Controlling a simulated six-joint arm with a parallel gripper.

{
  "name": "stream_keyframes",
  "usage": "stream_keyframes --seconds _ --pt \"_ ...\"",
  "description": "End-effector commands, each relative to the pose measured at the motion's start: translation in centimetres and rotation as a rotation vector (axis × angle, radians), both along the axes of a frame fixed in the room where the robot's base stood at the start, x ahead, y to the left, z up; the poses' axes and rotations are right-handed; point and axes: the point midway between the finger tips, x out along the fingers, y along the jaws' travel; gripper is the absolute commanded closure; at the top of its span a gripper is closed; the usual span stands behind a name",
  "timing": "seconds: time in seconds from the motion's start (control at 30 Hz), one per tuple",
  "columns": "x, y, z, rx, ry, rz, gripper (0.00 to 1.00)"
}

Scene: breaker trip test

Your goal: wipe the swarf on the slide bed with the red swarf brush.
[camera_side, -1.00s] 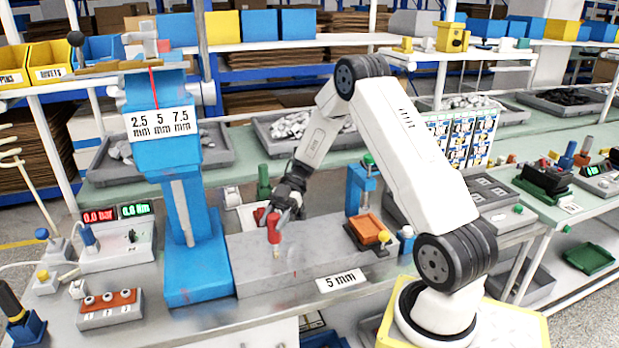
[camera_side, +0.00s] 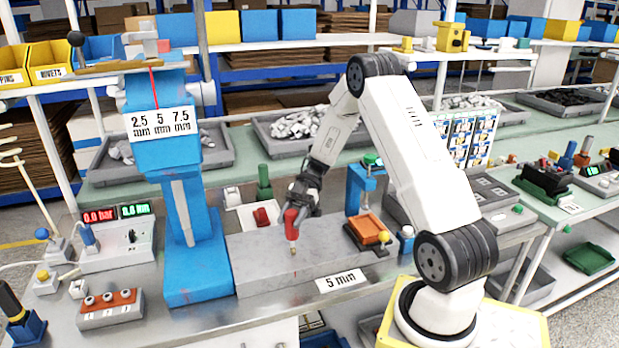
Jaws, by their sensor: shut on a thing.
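My gripper (camera_side: 297,207) is shut on the red swarf brush (camera_side: 291,224). It holds the brush upright, with its pale tip pointing down at or just above the grey slide bed (camera_side: 262,268). I cannot tell whether the tip touches the bed. The bed is a long grey block with a "5 mm" label on its front right. I can make out no clear swarf on the bed in this view.
A blue press column (camera_side: 198,250) with a "2.5 5 7.5 mm" scale stands at the bed's left end.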

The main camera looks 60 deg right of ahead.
Motion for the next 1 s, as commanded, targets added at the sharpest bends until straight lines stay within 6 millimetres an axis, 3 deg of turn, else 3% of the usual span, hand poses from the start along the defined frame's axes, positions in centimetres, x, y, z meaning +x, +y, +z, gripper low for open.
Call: stream_keyframes --seconds 0.57,0.7,1.0 --pt "3.7 3.8 0.0 -0.001 0.000 0.001 1.00" --pt "3.7 3.6 2.2 -0.002 -0.003 -0.001 1.00" --pt "3.6 3.6 4.8 -0.001 -0.002 -0.001 1.00"
